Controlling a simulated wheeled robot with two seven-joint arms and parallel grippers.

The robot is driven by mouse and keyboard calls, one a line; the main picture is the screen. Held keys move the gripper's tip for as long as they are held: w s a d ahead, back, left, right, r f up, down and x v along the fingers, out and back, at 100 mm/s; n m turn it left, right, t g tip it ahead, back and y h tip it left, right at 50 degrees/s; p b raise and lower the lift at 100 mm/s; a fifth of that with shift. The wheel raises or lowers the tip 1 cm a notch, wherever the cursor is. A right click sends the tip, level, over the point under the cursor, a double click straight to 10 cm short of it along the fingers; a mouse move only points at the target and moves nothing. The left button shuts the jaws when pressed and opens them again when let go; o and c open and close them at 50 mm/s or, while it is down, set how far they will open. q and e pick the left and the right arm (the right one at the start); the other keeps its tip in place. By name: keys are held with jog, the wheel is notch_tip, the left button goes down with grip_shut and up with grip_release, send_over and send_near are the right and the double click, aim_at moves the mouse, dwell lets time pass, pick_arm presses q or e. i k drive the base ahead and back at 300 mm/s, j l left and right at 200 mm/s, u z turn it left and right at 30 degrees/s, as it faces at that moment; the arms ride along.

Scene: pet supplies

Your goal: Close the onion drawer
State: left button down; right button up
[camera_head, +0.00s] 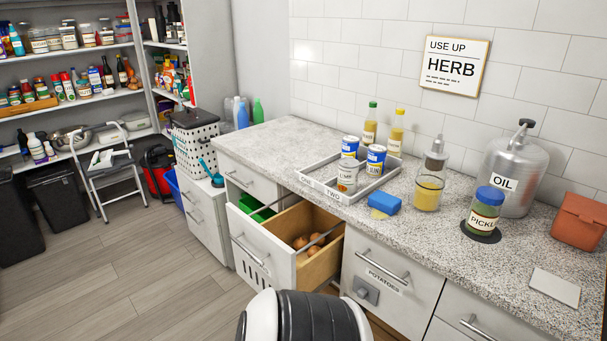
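The onion drawer (262,247) is pulled open from the counter's lower cabinet. Its white front has a bar handle (249,252) and dark slots low down. Thin metal rails show across the top of the drawer. A white and black part of my own arm is at the bottom middle, in front of the drawer's near side. Neither gripper shows in this view.
A closed drawer labelled POTATOES (398,278) is to the right. The wooden floor (150,270) left of the drawer is clear.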

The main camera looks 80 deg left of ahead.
aim_at(297, 241)
jog(key=u, duration=3.05)
